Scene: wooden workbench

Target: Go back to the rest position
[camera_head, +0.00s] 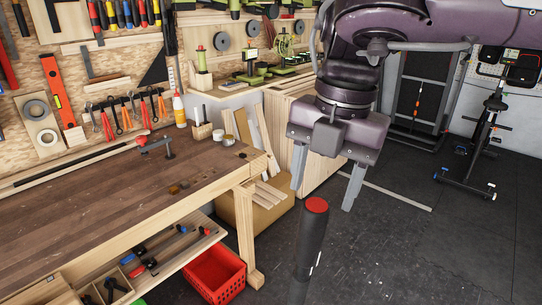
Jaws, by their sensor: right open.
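My right gripper (322,194) hangs from my arm at the upper right of the head view. My left gripper is not in view.
A clamp (157,146), a glue bottle (179,110) and small jars stand along the bench's back edge. A red crate (215,275) is under the bench. An exercise bike (483,145) stands on the right. Dark floor (425,245) at the lower right is clear.

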